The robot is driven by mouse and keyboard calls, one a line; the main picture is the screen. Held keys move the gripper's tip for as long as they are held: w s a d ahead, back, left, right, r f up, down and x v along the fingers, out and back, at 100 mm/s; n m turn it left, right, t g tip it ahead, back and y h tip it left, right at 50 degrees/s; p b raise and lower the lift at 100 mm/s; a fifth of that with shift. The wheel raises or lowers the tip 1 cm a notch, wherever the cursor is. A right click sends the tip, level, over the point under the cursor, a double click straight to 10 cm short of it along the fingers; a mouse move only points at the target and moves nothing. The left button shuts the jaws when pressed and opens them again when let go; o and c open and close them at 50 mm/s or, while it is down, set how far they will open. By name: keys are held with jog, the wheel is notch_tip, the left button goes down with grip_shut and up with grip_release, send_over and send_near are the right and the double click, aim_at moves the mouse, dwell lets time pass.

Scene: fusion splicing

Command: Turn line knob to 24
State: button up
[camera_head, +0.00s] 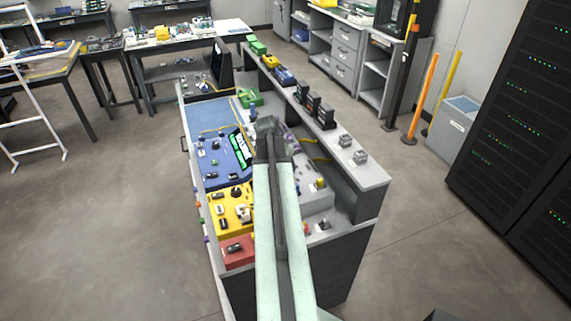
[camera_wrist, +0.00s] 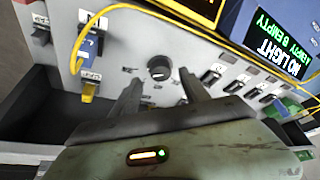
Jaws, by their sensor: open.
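A dark round knob (camera_wrist: 159,68) sits on a light grey panel (camera_wrist: 125,45) in the wrist view. I take it for the line knob, but its label and scale marks are too small to read. My gripper (camera_wrist: 160,77) is open, with one finger on each side just below the knob in the picture. I cannot tell whether the fingers touch it. In the head view my gripper (camera_head: 268,126) is over the middle of the workbench, and my arm hides the knob there.
A yellow cable (camera_wrist: 190,27) runs across the panel beside a blue connector (camera_wrist: 90,47). A display (camera_wrist: 283,45) reads "NO LIGHT" and "EMPTY". Several dark switches line the panel's right. In the head view a raised shelf (camera_head: 365,172) runs along the bench's right side. Floor is clear to the left.

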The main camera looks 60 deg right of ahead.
jog(key=p+v, duration=0.3)
jog(key=v, duration=0.2)
jog(key=shift+r+p, duration=0.2)
jog(key=shift+p, duration=0.15)
